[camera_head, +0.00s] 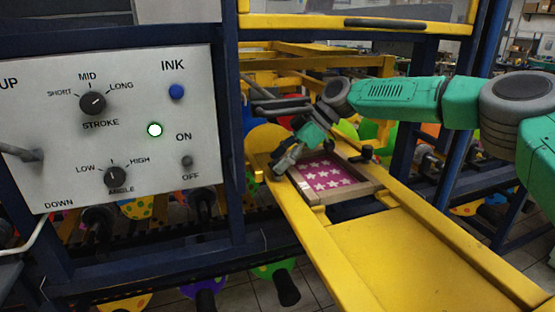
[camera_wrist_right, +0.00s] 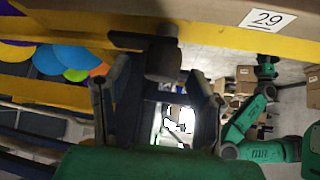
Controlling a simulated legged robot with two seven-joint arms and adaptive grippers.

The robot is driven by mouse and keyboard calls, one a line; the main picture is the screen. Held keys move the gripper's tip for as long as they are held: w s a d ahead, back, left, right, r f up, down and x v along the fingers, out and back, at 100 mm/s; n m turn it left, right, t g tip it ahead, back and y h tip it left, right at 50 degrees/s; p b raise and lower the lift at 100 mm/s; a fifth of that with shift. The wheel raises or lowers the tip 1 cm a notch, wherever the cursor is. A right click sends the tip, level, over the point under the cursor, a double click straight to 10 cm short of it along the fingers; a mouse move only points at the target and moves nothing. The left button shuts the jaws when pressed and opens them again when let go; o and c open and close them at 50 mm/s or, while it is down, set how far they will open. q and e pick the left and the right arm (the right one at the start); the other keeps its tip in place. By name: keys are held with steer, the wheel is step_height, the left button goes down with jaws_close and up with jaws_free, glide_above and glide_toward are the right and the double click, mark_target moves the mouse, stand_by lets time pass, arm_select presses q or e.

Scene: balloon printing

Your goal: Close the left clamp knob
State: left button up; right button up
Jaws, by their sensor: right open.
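A screen frame (camera_head: 376,187) with a pink, white-starred panel (camera_head: 328,175) lies on the yellow arm of the press. My right gripper (camera_head: 280,164) is at the frame's left side in the head view and covers the left clamp there. In the right wrist view, a dark knob (camera_wrist_right: 163,58), seemingly the left clamp knob, lies between the open fingertips of my right gripper (camera_wrist_right: 158,72). I cannot tell whether a finger touches it. Another dark clamp knob (camera_head: 367,152) stands at the frame's right side, clear of the gripper.
Yellow beams (camera_head: 320,66) cross behind my right arm. The yellow plate (camera_head: 415,255) in front is bare.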

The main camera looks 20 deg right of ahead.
steer(key=shift+s+a, duration=0.1)
steer(key=shift+a, duration=0.9)
steer(key=shift+d+f, duration=0.35)
steer(key=shift+d, duration=0.25)
steer(key=shift+w+d+f, duration=0.15)
steer(key=shift+w+d, duration=0.05)
steer(key=shift+d, duration=0.55)
steer(key=shift+a, duration=0.25)
steer(key=c, duration=0.9)
steer(key=shift+a, duration=0.4)
steer(key=shift+c, duration=1.1)
steer(key=shift+d, duration=0.15)
